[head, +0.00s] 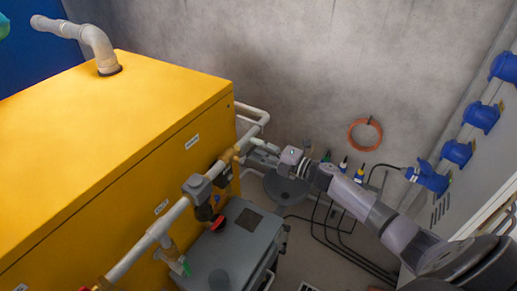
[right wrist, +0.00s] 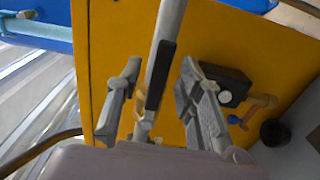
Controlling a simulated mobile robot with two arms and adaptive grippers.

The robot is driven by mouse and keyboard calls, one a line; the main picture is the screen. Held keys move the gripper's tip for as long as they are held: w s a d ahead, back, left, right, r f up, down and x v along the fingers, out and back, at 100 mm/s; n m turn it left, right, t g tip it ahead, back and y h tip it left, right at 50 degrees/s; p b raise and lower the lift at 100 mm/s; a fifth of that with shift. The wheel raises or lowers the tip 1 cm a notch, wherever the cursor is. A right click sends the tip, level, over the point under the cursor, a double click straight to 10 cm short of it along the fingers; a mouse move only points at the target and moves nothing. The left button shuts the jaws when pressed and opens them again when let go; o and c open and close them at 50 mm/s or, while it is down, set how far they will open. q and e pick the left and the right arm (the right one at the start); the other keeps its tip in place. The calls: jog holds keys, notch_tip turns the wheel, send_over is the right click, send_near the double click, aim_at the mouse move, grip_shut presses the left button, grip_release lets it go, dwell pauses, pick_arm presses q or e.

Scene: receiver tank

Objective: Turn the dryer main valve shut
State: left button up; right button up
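A grey pipe (head: 150,240) with several valves runs along the front of the yellow cabinet (head: 140,150). A brass-coloured fitting with a dark part (head: 226,160) is near its far end; I cannot read which valve is the dryer main valve. My right gripper (head: 256,156) is beside this end. In the right wrist view, my right gripper (right wrist: 157,82) is open, its fingers on either side of a grey pipe (right wrist: 170,25) and a long black lever-like part (right wrist: 160,76). Gaps show on both sides; contact is not visible. My left gripper is not in view.
A grey box (head: 238,245) stands below the pipe. A valve with a green handle (head: 180,266) and a grey block (head: 197,187) with a red-black part are nearer. Black cables (head: 340,235) cross the floor, and blue sockets (head: 428,178) line the right.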

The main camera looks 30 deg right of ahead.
jog(key=shift+c, duration=0.6)
grip_shut()
